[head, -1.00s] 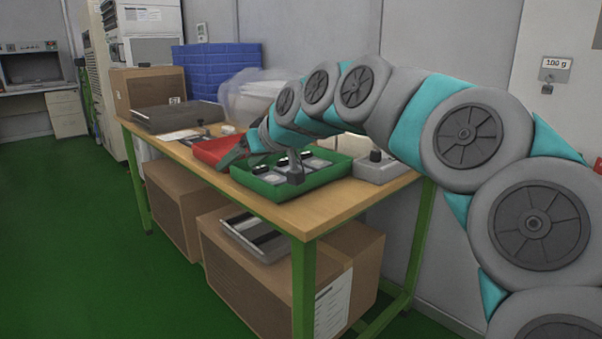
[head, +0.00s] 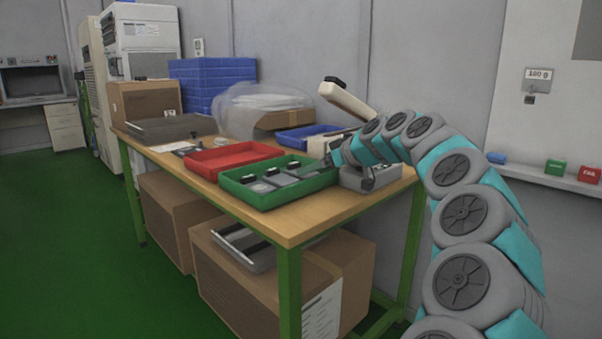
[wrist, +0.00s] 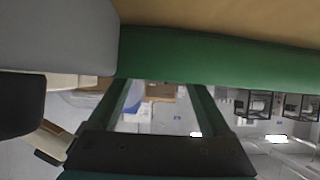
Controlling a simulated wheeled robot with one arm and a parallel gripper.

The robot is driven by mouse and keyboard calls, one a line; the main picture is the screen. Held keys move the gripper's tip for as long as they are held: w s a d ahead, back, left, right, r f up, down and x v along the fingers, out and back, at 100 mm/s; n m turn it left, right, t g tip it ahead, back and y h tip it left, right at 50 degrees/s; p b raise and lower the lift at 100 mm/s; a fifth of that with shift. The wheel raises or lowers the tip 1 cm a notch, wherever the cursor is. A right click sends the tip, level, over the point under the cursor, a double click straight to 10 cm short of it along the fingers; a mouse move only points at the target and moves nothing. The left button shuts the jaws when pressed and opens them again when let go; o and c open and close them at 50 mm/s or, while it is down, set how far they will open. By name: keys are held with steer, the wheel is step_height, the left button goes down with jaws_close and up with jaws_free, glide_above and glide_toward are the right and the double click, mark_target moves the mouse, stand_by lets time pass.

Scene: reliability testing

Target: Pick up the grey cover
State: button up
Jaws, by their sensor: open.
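My gripper (head: 314,168) is at the right end of the green tray (head: 250,198), close beside a grey box (head: 352,182) that my arm partly hides. In the wrist view, its two dark green fingers (wrist: 166,88) are apart with nothing between them. The tray's green wall (wrist: 215,62) passes close by the fingertips, and a grey block (wrist: 55,38) fills the upper left corner. Flat grey pieces (head: 262,186) with dark parts lie in the tray. A flat grey case (head: 172,128) lies at the table's far left. I cannot tell which grey piece is the cover.
A red tray (head: 232,158) sits left of the green one. Behind are a blue tray (head: 302,136), clear plastic wrap (head: 240,110) and a raised beige handle (head: 350,103) near my arm. Bare wooden tabletop (head: 290,226) shows at the front edge.

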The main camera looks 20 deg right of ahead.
steer(key=x, duration=0.3)
steer(key=shift+w, duration=0.1)
steer(key=c, duration=1)
